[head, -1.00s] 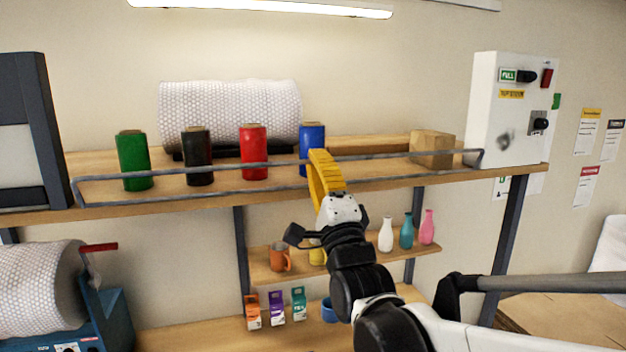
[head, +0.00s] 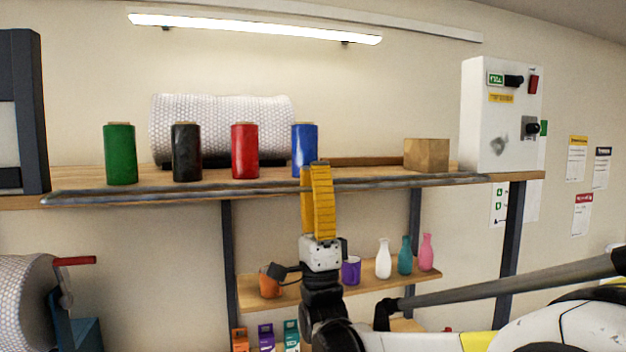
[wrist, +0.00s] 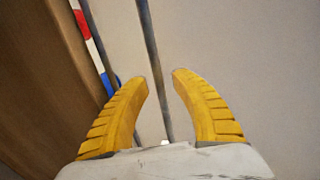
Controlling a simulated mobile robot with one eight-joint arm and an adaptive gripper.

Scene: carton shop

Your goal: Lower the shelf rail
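The shelf rail (head: 180,191) is a long grey metal bar running along the front edge of the upper wooden shelf. In the head view its two long bars look close together, nearly level with the shelf board. My gripper (head: 316,170) has yellow ribbed fingers pointing up at the rail, in front of the blue spool. In the wrist view my gripper (wrist: 160,75) is open. One bar of the rail (wrist: 152,60) passes between the fingers with a gap on both sides. A second bar lies to the left, by the shelf.
Green, black, red and blue spools (head: 245,151) stand on the upper shelf, with a bubble-wrap roll (head: 220,122) behind and a wooden block (head: 426,155) at right. A white control box (head: 485,130) is right. Mugs and bottles (head: 404,255) stand on the lower shelf.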

